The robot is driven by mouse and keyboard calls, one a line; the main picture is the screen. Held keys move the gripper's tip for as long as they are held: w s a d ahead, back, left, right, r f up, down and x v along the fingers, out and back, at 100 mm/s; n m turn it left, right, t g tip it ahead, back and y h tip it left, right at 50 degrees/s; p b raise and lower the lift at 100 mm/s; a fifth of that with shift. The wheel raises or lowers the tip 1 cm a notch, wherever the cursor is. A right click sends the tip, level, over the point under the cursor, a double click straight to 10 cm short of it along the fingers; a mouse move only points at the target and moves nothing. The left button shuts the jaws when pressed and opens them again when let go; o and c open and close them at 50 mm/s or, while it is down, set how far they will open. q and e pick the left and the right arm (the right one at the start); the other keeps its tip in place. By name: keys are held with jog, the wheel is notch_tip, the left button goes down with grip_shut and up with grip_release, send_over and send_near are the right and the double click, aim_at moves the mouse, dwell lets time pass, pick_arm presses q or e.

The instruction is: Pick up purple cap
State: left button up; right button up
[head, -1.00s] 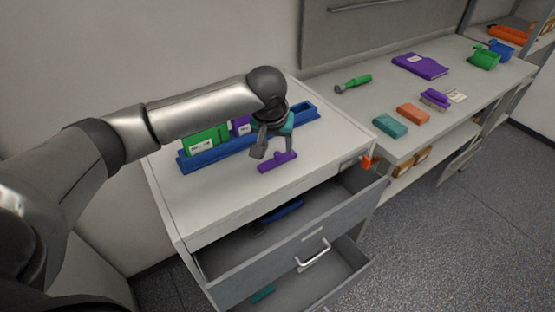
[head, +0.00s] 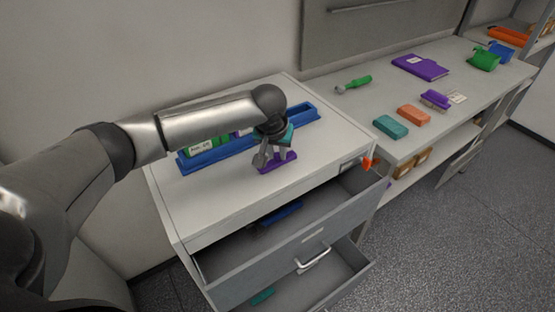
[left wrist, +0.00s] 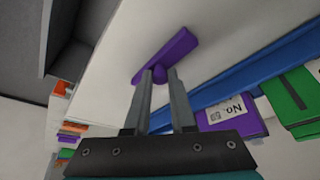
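The purple cap (head: 278,165) is a flat bar with a small raised knob, lying on the white cabinet top in front of the blue rack. In the left wrist view the cap (left wrist: 178,50) lies at the fingertips, its knob between them. My left gripper (head: 272,160) is down over the cap, pointing downward. In the left wrist view the fingers of my left gripper (left wrist: 160,74) stand apart on either side of the knob. Whether they touch it cannot be told. My right gripper is in no view.
The blue rack (head: 305,114) holds green and purple blocks behind the cap. Two drawers (head: 290,250) stand open below the cabinet top. The workbench at right holds a teal block (head: 391,126), an orange block (head: 413,114) and a purple folder (head: 420,66). The cabinet top's front is clear.

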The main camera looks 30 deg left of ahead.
pick_arm(q)
grip_shut()
